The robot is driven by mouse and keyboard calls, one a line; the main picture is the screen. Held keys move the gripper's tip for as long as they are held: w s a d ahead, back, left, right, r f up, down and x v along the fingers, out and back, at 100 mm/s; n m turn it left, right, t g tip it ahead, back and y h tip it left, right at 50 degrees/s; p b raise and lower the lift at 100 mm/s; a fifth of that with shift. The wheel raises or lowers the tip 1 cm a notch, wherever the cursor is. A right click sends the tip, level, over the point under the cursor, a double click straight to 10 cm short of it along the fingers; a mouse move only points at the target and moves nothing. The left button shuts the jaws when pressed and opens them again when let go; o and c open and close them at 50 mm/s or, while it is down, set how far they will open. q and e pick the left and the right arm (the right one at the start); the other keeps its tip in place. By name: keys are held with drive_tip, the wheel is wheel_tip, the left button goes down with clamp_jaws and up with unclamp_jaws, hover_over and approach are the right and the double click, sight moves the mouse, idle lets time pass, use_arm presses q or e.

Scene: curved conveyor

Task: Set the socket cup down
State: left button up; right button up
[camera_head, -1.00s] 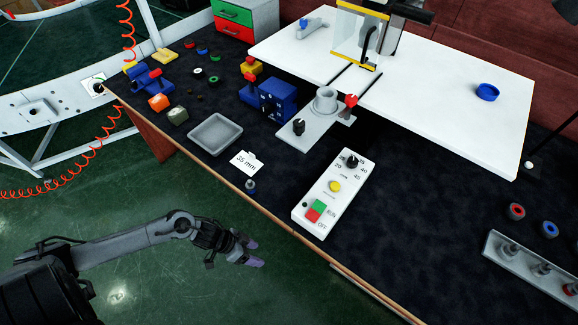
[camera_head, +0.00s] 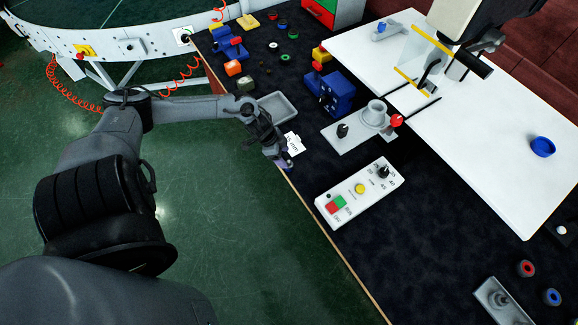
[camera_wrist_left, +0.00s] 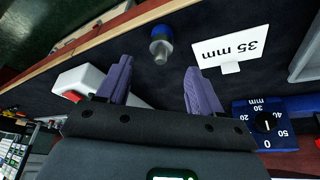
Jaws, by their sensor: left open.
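A small metal piece with a blue cap (camera_wrist_left: 161,48), which may be the socket cup, stands on the dark bench top near the bench edge. My left gripper (camera_wrist_left: 160,82) is open and empty, with the piece ahead of the gap between its purple fingers and apart from them. In the head view my left gripper (camera_head: 284,163) is over the bench edge beside the 35 mm card (camera_head: 294,144), and its arm hides the small piece. The card also shows in the left wrist view (camera_wrist_left: 232,47). My right gripper is not in view.
A white control panel (camera_head: 344,205) lies right of the gripper. A grey tray (camera_head: 278,107) and a blue dial block (camera_head: 338,92) are behind. A grey cup (camera_head: 375,113) sits on a plate (camera_head: 350,138).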

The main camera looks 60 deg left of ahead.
sight(289, 163)
use_arm(q)
drive_tip(key=shift+b+x, duration=0.75)
drive_tip(key=shift+x, duration=2.6)
drive_tip(key=shift+a, duration=0.15)
drive_tip(key=shift+s, duration=0.1)
drive_tip(key=shift+c, duration=0.3)
clamp_jaws()
